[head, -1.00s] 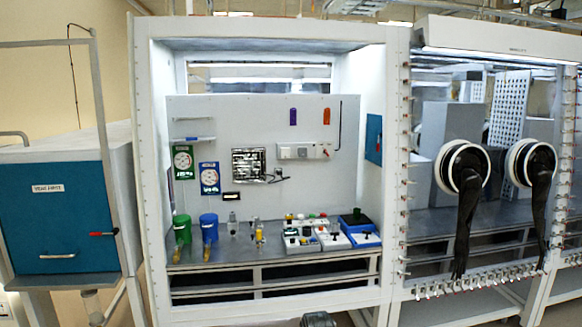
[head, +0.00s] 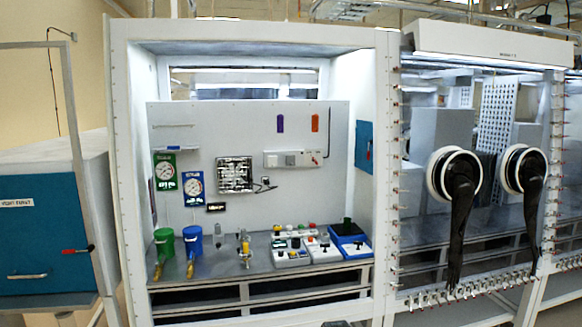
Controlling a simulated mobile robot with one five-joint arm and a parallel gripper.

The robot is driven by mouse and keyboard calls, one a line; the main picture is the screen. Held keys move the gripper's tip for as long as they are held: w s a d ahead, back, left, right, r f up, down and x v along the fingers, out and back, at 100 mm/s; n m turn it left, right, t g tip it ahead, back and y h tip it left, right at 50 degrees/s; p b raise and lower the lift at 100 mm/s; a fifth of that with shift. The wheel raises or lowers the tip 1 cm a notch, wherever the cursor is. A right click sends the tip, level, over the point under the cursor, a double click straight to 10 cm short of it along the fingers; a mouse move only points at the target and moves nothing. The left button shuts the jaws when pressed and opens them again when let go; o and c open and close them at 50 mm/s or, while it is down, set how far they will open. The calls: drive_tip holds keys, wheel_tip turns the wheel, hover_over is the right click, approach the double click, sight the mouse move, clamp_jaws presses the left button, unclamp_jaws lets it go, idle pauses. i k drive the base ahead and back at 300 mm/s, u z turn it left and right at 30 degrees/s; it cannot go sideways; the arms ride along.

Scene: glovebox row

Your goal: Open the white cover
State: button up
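No part in the head view is clearly marked as the white cover. A white socket-like box (head: 292,159) is fixed on the back panel of the open cabinet. Low white button boxes (head: 290,258) stand on the bench below it, and whether any has a lid is too small to tell.
Green (head: 164,243) and blue (head: 192,240) canisters stand on the cabinet bench (head: 218,268). The cabinet's white frame (head: 122,200) borders the opening. A closed glovebox with black gloves (head: 459,220) is right; a blue-fronted box (head: 45,235) is left.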

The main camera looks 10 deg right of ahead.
sight(272, 160)
drive_tip(key=z, duration=0.2)
drive_tip(key=i, duration=1.35)
drive_tip(key=u, duration=0.45)
